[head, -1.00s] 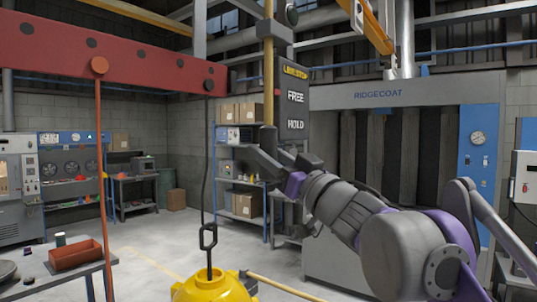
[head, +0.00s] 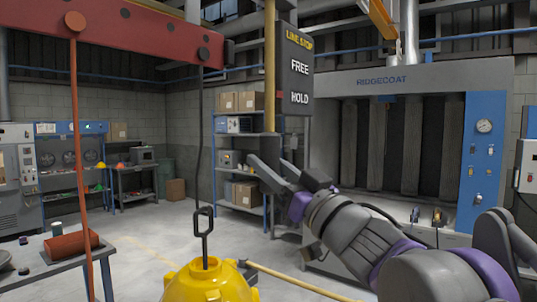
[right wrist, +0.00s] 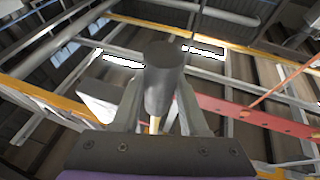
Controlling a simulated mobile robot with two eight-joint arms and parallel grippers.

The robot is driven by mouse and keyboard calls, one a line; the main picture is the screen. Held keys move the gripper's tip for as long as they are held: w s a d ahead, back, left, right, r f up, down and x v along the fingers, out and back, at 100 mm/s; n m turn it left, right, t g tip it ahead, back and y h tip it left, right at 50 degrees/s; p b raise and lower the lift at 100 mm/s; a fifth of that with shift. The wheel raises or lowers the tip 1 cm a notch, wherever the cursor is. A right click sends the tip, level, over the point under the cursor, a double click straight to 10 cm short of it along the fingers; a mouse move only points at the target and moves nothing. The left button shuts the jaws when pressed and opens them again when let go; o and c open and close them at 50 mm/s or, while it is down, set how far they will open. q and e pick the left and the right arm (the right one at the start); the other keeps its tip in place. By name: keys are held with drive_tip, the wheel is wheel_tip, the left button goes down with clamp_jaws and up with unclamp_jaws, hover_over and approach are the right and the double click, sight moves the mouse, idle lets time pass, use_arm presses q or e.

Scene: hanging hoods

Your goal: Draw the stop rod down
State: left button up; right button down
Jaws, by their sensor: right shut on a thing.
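The stop rod (head: 269,75) is a yellow upright rod beside a dark sign board (head: 298,75) marked LINE STOP, FREE and HOLD. Its lower end hangs below the HOLD word, with a dark grip (head: 268,144) at the bottom. My right gripper (head: 266,172) is shut on this grip, and its fingers partly hide it. In the right wrist view the dark round grip (right wrist: 163,75) stands between the two fingers, with a bit of yellow rod behind it. My left gripper is not in view.
A yellow domed thing (head: 208,282) with a chain link hangs at the bottom centre, under a red beam (head: 110,32). A yellow pole (head: 300,284) runs low to its right. Shelves (head: 240,178) with boxes stand behind the rod. A grey booth (head: 345,82) marked RIDGECOAT stands right.

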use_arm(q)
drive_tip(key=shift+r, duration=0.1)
use_arm(e)
drive_tip(key=shift+f, duration=0.1)
drive_tip(key=shift+c, duration=2.2)
unclamp_jaws()
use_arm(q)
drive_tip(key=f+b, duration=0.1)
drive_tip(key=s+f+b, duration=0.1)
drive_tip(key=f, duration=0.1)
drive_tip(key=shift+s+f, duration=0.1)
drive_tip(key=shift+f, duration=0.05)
use_arm(e)
drive_tip(key=v, duration=1)
drive_tip(key=shift+s+d, duration=0.25)
drive_tip(key=shift+s, duration=0.05)
